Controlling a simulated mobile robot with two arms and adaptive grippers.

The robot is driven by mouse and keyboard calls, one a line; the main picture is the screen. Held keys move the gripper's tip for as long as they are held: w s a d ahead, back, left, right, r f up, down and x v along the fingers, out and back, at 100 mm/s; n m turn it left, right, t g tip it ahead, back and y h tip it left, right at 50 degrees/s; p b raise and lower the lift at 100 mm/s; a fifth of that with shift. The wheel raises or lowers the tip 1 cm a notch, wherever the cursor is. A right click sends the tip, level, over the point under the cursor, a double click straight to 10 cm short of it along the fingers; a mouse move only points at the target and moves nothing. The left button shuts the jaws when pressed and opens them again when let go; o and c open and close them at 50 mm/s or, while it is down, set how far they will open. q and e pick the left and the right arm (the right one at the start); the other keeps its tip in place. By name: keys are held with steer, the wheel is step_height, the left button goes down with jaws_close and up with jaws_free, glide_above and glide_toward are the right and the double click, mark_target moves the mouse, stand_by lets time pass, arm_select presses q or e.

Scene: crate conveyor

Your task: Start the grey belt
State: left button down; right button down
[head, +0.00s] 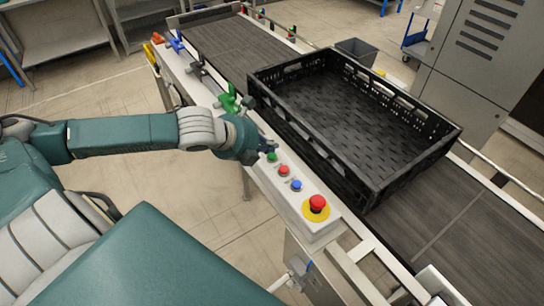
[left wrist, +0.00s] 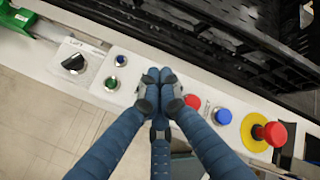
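The grey belt (head: 455,235) runs diagonally through the head view, with a black crate (head: 410,165) on it. A pale control panel (head: 300,207) lines its near side. In the head view it carries a green button (head: 271,157), a red button (head: 284,170), a blue button (head: 296,185) and a red mushroom button (head: 317,203) on a yellow disc. My left gripper (left wrist: 158,77) is shut and empty, its fingertips together over the panel just left of the red button (left wrist: 192,101). They hide what lies beneath; contact cannot be told. My right gripper is out of view.
The left wrist view shows a black rotary knob (left wrist: 74,63), a small green button (left wrist: 112,83) and a small blue one (left wrist: 120,60) left of my fingers. The crate wall stands close behind the panel. A grey cabinet (head: 470,70) stands beyond the belt.

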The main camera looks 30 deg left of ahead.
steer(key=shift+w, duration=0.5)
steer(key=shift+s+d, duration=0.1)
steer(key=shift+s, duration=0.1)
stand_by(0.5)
arm_select(q)
steer(key=shift+f, duration=0.15)
steer(key=shift+f, duration=0.25)
